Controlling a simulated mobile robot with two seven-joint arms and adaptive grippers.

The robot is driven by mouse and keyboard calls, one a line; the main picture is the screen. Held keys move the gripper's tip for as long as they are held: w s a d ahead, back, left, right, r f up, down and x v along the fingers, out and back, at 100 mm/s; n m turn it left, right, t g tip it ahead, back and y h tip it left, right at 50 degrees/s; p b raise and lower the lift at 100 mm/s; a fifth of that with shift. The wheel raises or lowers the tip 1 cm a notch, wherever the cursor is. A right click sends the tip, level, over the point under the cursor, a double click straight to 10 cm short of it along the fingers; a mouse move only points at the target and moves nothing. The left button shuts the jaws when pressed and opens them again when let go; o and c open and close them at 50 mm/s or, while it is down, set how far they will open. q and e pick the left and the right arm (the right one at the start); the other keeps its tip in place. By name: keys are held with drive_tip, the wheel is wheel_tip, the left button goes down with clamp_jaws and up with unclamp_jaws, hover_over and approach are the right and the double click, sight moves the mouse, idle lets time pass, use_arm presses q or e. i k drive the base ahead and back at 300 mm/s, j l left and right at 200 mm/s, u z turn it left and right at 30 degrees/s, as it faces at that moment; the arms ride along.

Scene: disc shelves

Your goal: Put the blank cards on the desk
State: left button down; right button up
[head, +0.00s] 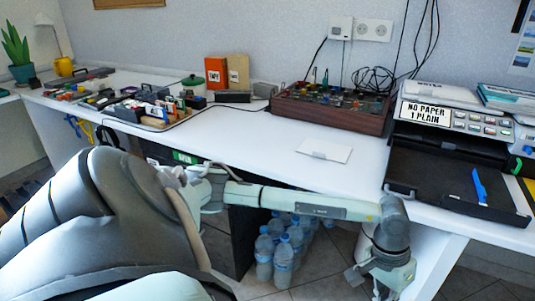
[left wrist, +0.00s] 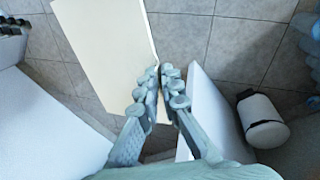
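A white blank card (head: 325,150) lies flat on the white desk (head: 255,128), near its front edge. My left arm reaches across in front of the desk, and my left gripper (head: 382,280) hangs low at the lower right, below desk height and partly cut off by the frame. My right gripper is not in view.
A printer (head: 455,140) with a black tray fills the desk's right end. A brown control box (head: 330,108) stands behind the card. Books, tools and small items crowd the left side. Water bottles (head: 284,258) stand on the tiled floor under the desk. The desk around the card is clear.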

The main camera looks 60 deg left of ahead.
sight(226, 128)
drive_tip(key=k+j, duration=0.15)
drive_tip(key=j, duration=0.2)
drive_tip(key=k+j, duration=0.2)
drive_tip(key=j, duration=0.2)
drive_tip(key=k+j, duration=0.15)
drive_tip(key=j, duration=0.2)
drive_tip(key=k+j, duration=0.15)
drive_tip(key=j, duration=0.2)
drive_tip(key=k+j, duration=0.2)
drive_tip(key=j, duration=0.2)
drive_tip(key=k+j, duration=0.15)
drive_tip(key=j, duration=0.2)
drive_tip(key=k+j, duration=0.15)
drive_tip(key=j, duration=0.2)
